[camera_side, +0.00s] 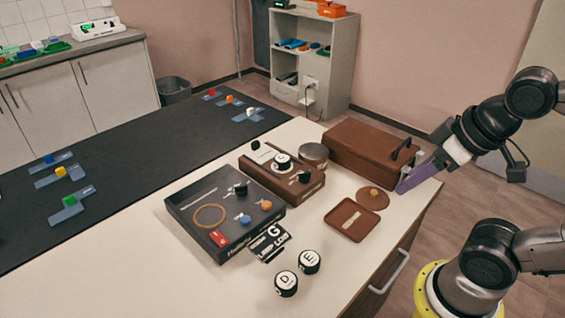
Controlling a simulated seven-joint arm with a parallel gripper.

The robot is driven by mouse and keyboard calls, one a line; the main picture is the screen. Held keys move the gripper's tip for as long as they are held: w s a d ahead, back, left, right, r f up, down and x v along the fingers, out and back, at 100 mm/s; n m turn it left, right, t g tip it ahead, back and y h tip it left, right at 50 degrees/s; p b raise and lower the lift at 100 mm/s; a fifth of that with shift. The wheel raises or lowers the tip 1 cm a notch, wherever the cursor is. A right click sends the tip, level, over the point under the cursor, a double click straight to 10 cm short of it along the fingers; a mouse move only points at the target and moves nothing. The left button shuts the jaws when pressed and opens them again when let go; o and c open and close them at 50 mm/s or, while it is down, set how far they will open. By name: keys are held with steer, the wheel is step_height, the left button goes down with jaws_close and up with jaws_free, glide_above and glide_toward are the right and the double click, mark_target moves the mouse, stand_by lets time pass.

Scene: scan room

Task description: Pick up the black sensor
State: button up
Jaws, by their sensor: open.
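No single item is clearly marked as the black sensor. Small black pieces that could be it are a black round piece (241,188) on the dark flat case and another (304,177) on the brown box. Two black cylinders with white lettered tops, D (286,284) and E (309,262), stand on the bare table front. A similar white-topped black piece (283,161) sits on the brown box. My gripper (402,187), with purple fingers, is at the table's right side, beside the large brown case, apart from all these pieces. It is open; the fingertip gap is hard to see.
The large brown case (366,148) with a black handle stands by my gripper. A brown tray (349,222), a round brown disc (372,199) and a metal tin (314,153) are nearby. The dark case (188,215) and brown box (258,178) fill the middle. The front table is mostly clear.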

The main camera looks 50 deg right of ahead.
steer(key=o, duration=0.7)
steer(key=shift+c, duration=0.2)
